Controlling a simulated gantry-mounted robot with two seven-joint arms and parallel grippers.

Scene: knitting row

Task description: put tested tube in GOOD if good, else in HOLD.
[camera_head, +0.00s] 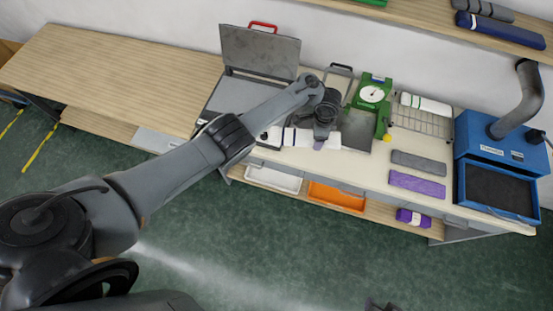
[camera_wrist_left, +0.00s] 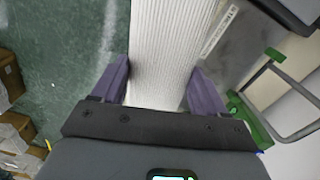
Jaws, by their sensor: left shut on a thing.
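My left gripper (camera_head: 322,141) is shut on a white knitted tube (camera_head: 300,137) with dark blue bands towards its left end. It holds the tube over the front of the bench, left of the green dial scale (camera_head: 372,93). In the left wrist view the ribbed white tube (camera_wrist_left: 165,60) lies between the two purple fingers. Under the bench top are a white tray (camera_head: 273,179) and an orange tray (camera_head: 337,196); no GOOD or HOLD label is readable. A dark part at the bottom edge, perhaps my right gripper (camera_head: 380,306), is mostly cut off.
An open grey case (camera_head: 258,52) stands behind my left arm. A wire rack (camera_head: 425,122) holds a white and green roll. A purple roll (camera_head: 413,218) lies below. The left bench is clear.

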